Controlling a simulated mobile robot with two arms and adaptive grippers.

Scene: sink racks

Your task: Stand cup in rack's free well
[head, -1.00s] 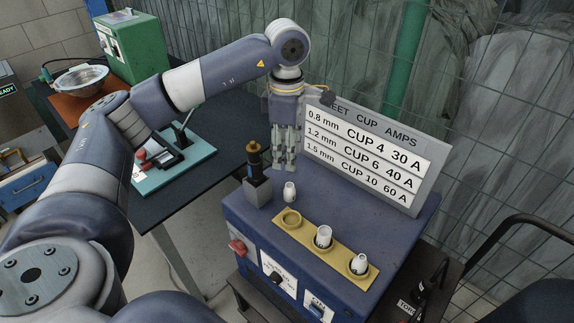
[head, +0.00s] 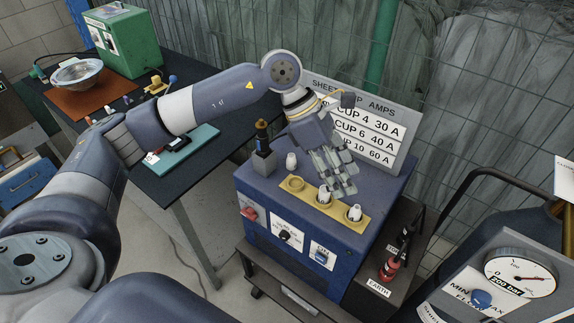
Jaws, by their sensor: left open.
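A yellow rack (head: 341,216) lies on top of the blue machine. Its left well (head: 294,183) is empty. A white cup (head: 325,198) stands in the middle well, partly behind my fingers, and another white cup (head: 355,213) stands in the right well. A loose white cup (head: 291,161) stands upright on the machine top, behind the empty well and beside the torch stand. My left gripper (head: 342,186) is open, with its fingers pointing down over the back of the rack near the middle cup. I cannot tell whether it touches that cup. My right gripper is not in view.
A black torch (head: 262,138) stands in a grey block left of the loose cup. A cup-and-amps sign board (head: 375,125) rises behind my left gripper. The blue machine (head: 262,225) has knobs in front. A gauge panel (head: 500,275) stands at the right.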

